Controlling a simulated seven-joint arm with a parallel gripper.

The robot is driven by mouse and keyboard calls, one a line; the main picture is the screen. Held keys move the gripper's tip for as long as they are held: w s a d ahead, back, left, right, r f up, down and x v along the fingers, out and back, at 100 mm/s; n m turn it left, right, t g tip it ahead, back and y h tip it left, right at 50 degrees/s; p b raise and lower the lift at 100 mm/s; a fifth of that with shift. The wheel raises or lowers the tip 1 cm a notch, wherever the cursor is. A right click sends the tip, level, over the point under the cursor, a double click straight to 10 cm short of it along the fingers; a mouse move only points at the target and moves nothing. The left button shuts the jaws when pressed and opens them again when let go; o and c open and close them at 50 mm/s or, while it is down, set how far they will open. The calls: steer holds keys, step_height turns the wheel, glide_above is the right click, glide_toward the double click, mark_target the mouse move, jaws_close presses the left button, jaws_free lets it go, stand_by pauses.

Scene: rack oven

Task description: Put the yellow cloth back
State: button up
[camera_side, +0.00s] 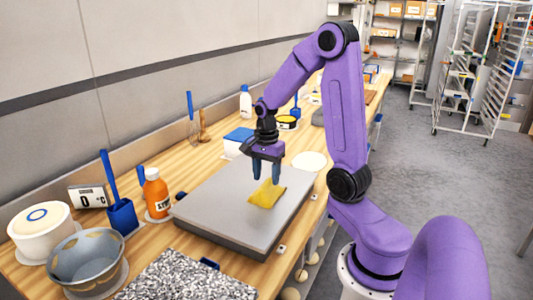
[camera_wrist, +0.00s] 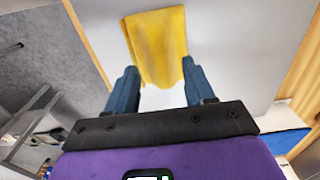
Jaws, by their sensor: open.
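The yellow cloth (camera_side: 266,194) lies on the grey slab (camera_side: 215,217) on the wooden bench, near the slab's right part. It looks folded, with a faint darker stain in the wrist view (camera_wrist: 158,45). My gripper (camera_side: 266,178) is above the slab, just behind and over the cloth in the side view. Its blue fingers are spread apart and empty. In the wrist view, my gripper (camera_wrist: 157,90) has the cloth ahead, its near end reaching between the fingers. I cannot tell whether the fingers touch the cloth.
A patterned grey mat (camera_side: 186,277) lies in front. A white disc (camera_side: 309,161) and blue-white box (camera_side: 238,142) lie behind.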

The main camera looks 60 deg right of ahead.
mark_target(267, 181)
step_height(267, 181, up, 8)
steer(key=s+a+n, duration=0.2)
steer(key=a+n, duration=0.5)
steer(key=a, duration=0.1)
steer(key=s+a+n, duration=0.3)
steer(key=a+n, duration=0.4)
steer(key=n, duration=0.1)
steer(key=s+a+f+n, duration=0.1)
steer(key=s+a+n, duration=0.2)
steer(key=s+n, duration=0.4)
steer(key=s+a+f+n, duration=0.2)
steer(key=s+a+n, duration=0.2)
steer(key=s+n, duration=0.2)
steer(key=n, duration=0.2)
steer(key=shift+s+n, duration=0.3)
steer(key=shift+s, duration=0.05)
steer(key=shift+a, duration=0.1)
